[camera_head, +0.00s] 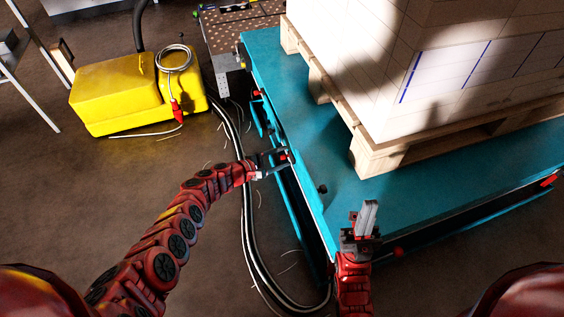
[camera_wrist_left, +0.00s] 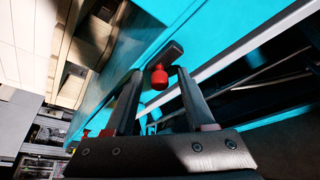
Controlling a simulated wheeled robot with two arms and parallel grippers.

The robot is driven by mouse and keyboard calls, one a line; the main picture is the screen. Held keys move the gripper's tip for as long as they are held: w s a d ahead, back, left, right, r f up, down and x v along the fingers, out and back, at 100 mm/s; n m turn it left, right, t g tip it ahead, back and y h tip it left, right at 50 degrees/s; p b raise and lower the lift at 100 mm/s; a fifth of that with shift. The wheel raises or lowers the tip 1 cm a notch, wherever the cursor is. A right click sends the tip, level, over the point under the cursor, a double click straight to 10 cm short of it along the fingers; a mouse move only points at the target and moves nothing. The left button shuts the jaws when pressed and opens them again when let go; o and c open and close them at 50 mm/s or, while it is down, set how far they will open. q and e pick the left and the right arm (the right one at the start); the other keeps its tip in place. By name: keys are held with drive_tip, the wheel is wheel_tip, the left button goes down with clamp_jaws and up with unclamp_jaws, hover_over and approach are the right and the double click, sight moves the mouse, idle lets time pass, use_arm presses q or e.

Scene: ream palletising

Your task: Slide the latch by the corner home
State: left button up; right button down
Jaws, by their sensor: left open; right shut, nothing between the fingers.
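A latch with a round red knob (camera_wrist_left: 159,78) and a dark bar (camera_wrist_left: 172,53) sits on the edge of the blue lift table (camera_head: 315,200). In the left wrist view the knob shows between the fingertips of my open left gripper (camera_head: 284,156); I cannot tell whether they touch it. In the head view the fingers mostly hide that latch at the table's left edge. My right gripper (camera_head: 368,217) is shut and empty, pointing up by the table's near corner. A red part (camera_head: 397,252) shows just right of it.
A wooden pallet (camera_head: 375,160) with a tall stack of wrapped reams (camera_head: 440,80) stands on the table. Black cables (camera_head: 245,215) run along the floor beside its left edge. A yellow machine (camera_head: 105,95) stands at the left. A dark knob (camera_head: 322,188) sits on the table edge.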

use_arm(q)
drive_tip(key=shift+w+d, duration=0.1)
drive_tip(key=shift+d, duration=0.05)
clamp_jaws()
idle(1.4)
